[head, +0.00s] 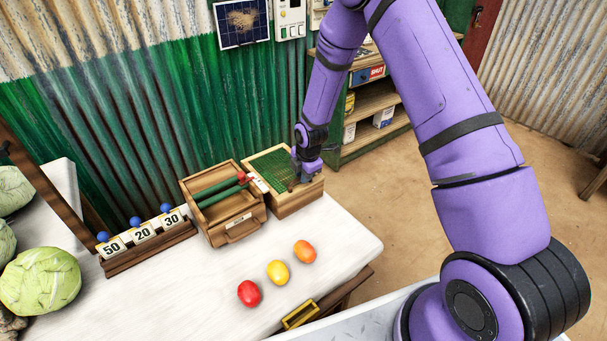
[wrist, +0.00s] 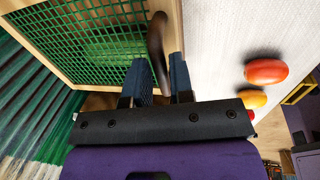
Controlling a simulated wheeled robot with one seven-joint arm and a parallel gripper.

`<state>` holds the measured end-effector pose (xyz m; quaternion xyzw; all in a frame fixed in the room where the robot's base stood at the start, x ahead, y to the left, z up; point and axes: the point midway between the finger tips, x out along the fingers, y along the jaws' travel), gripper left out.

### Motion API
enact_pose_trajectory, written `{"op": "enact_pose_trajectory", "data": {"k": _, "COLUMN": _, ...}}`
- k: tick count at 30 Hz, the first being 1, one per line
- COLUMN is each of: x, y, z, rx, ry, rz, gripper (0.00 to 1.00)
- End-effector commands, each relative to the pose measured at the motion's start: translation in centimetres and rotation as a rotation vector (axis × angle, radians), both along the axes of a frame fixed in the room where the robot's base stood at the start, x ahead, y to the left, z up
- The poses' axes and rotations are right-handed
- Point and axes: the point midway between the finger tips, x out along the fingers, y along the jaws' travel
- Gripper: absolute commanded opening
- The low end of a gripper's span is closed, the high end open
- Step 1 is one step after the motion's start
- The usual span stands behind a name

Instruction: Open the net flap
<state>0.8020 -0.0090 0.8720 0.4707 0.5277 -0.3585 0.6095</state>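The net flap is a green mesh (head: 271,166) in a pale wooden frame on top of a wooden box, next to the tray with green bars. In the wrist view, the mesh (wrist: 85,40) fills the upper left. It lies flat on the box, closed as far as I can see. A dark brown curved handle (wrist: 157,40) stands at the frame's edge. My gripper (wrist: 162,75) has its two blue-grey fingers on either side of the handle's lower end, with little gap left. In the head view, my gripper (head: 303,178) is at the flap's right side; its fingertips are small there.
A wooden box with green bars (head: 222,190) stands left of the flap box. Red (head: 249,293), yellow (head: 278,272) and orange (head: 305,251) balls lie on the white table (head: 200,290). A number rack (head: 150,247) and cabbages are at left. Shelves (head: 375,110) stand behind.

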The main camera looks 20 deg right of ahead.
Motion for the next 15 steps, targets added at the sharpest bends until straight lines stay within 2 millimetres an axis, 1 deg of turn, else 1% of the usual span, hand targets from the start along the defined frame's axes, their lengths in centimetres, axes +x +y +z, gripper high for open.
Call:
{"op": "enact_pose_trajectory", "data": {"k": 1, "x": 0.0, "y": 0.0, "z": 0.01, "rx": 0.0, "ry": 0.0, "rz": 0.0, "gripper": 0.1}}
{"op": "enact_pose_trajectory", "data": {"k": 2, "x": 0.0, "y": 0.0, "z": 0.01, "rx": 0.0, "ry": 0.0, "rz": 0.0, "gripper": 0.03}}
{"op": "enact_pose_trajectory", "data": {"k": 3, "x": -0.01, "y": 0.0, "z": 0.01, "rx": 0.0, "ry": 0.0, "rz": 0.0, "gripper": 0.0}}
{"op": "enact_pose_trajectory", "data": {"k": 11, "x": 0.07, "y": 0.03, "z": 0.16, "rx": 0.0, "ry": 0.004, "rz": 0.0, "gripper": 0.0}}
{"op": "enact_pose_trajectory", "data": {"k": 15, "x": 0.31, "y": 0.15, "z": 0.73, "rx": -0.006, "ry": 0.026, "rz": 0.0, "gripper": 0.0}}
